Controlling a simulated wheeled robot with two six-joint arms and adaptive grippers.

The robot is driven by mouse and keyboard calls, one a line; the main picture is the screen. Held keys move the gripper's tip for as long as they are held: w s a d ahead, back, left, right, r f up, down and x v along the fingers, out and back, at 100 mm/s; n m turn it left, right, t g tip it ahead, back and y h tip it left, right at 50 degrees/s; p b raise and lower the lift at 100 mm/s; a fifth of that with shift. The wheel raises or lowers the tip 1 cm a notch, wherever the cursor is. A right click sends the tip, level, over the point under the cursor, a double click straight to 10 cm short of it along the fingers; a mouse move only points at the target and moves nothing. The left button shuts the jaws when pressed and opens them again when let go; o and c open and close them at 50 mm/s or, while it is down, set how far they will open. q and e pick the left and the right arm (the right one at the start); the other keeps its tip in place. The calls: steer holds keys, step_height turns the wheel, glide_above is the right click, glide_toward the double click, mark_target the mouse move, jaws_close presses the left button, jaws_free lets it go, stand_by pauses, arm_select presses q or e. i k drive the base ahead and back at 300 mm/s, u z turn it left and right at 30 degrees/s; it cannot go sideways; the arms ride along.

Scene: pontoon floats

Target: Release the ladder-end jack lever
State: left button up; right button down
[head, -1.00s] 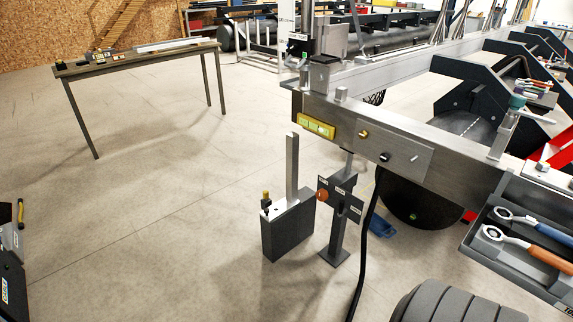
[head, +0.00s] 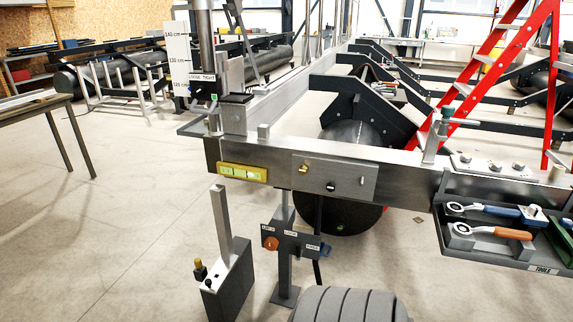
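A jack post (head: 285,265) stands on the floor under the near end of the metal frame (head: 310,152). It carries a dark cross plate (head: 298,245) with small white labels. One label seems to read LOCK and the right one FREE. An orange ball knob (head: 270,243), which looks like the end of the lever, sits at the plate's left side. The lever's arm behind the knob is hard to make out. Neither of my grippers is in view.
A grey box with an upright bar (head: 232,283) stands left of the jack. A ribbed dark roller (head: 350,306) is at the bottom edge. A tool tray (head: 530,266) hangs at right. A red ladder (head: 487,75) stands behind.

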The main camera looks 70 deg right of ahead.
mark_target(299, 252)
steer(key=z, duration=0.8)
steer(key=i, duration=1.05)
steer(key=z, duration=0.9)
